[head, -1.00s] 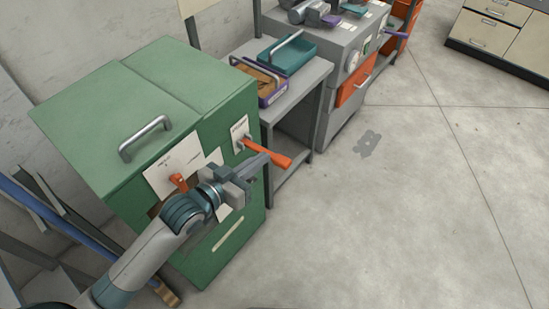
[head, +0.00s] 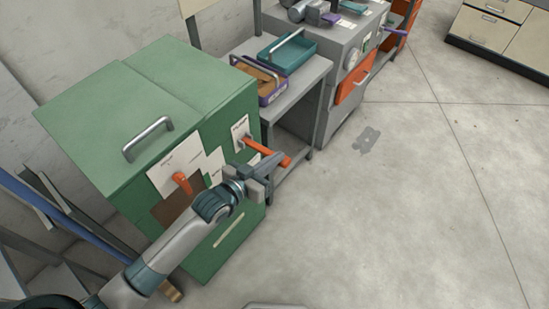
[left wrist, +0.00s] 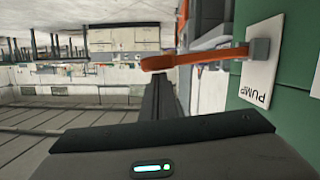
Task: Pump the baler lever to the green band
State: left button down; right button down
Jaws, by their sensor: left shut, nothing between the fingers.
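The green baler (head: 190,110) stands at the left with white labels on its front. Its orange pump lever (head: 257,147) sticks out from the front at the upper right, beside a PUMP label. The lever also shows in the left wrist view (left wrist: 190,59), roughly level across the picture. My left gripper (head: 279,157) is shut and empty, its fingertips by the lever and partly covering it in the head view. In the left wrist view the dark fingers (left wrist: 161,82) point toward the lever; I cannot tell whether they touch it. I cannot make out a green band.
A grey table (head: 300,79) with a teal tray (head: 288,54) stands beyond the baler, beside a grey machine. Blue and dark bars lean at the left.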

pick_arm(q)
jog(key=shift+f, duration=0.15)
